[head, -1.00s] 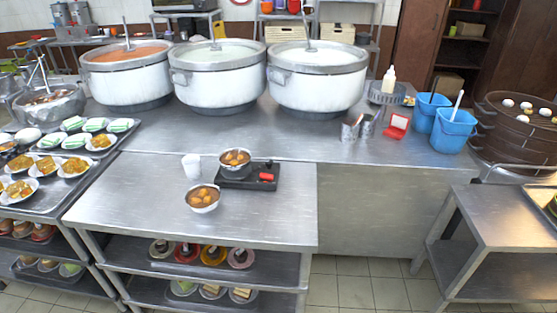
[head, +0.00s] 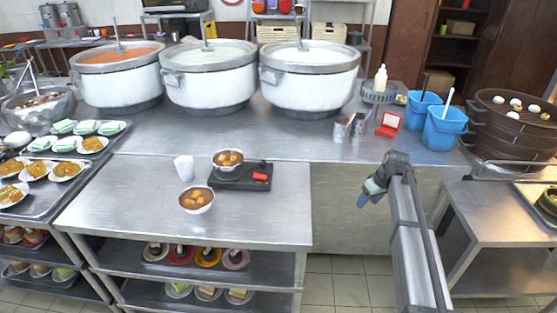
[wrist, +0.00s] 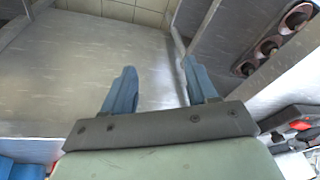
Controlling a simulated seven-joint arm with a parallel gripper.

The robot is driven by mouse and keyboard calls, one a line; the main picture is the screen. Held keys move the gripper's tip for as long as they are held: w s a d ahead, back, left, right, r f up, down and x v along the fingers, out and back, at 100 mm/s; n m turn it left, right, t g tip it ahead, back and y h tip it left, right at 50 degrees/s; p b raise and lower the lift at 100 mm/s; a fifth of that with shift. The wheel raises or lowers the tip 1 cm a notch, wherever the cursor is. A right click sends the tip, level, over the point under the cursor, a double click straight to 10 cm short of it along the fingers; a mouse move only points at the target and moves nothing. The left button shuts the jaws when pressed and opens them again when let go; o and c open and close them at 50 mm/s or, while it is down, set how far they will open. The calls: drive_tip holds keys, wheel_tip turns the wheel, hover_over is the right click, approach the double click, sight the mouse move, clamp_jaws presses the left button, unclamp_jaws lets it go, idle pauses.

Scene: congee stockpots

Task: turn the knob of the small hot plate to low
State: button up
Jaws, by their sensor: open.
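The small hot plate (head: 228,183) is a flat black unit on the lower steel table.
A second bowl (head: 196,200) and a white cup (head: 184,168) stand left of the hot plate. Large pots (head: 310,80) line the back counter. Blue buckets (head: 444,128) stand at the right. The table right of the hot plate is clear.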

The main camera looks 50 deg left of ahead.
drive_tip(key=s+a+r+n, duration=0.2)
drive_tip(key=a+r, duration=0.2)
drive_tip(key=a, duration=0.5)
drive_tip(key=s+a+r+n, duration=0.25)
drive_tip(key=a+r, duration=0.25)
drive_tip(key=a, duration=0.3)
drive_tip(key=n+g+y, duration=0.1)
drive_tip(key=n+g, duration=0.1)
drive_tip(key=n, duration=0.2)
approach(262, 162)
drive_tip(key=shift+m, duration=0.25)
drive_tip(key=x, duration=0.8)
drive_tip(key=shift+w+a+f, duration=0.1)
drive_tip(key=shift+a+f, duration=0.05)
drive_tip(key=shift+f, duration=0.1)
drive_tip(key=c, duration=1)
